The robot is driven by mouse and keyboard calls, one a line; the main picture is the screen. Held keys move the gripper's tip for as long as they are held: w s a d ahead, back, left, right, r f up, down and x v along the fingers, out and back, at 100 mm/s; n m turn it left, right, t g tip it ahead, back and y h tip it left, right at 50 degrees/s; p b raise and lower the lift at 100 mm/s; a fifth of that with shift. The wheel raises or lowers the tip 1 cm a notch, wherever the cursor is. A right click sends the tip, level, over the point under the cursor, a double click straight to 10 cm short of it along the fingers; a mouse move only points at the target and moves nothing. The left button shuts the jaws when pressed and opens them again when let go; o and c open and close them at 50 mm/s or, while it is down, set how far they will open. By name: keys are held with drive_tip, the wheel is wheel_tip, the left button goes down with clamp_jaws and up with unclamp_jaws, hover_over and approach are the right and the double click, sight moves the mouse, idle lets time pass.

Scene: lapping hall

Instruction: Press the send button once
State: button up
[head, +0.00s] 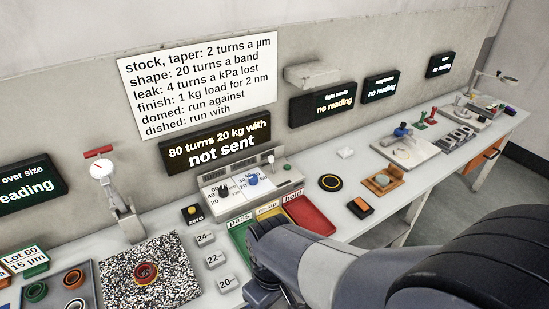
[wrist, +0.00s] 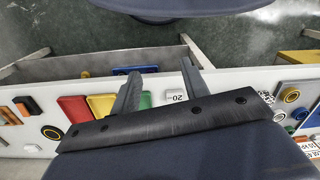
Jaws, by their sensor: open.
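My gripper shows in the wrist view (wrist: 159,70), open and empty, over the bench's front area. In the head view my arm comes from the lower right, and its fingers are not clear.
Green, yellow and red trays (head: 312,217) lie in front of the console, partly behind my arm. A dial gauge stand (head: 103,172) rises at left. An orange-and-black block (head: 360,208) lies right.

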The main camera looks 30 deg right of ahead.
clamp_jaws()
idle(1.4)
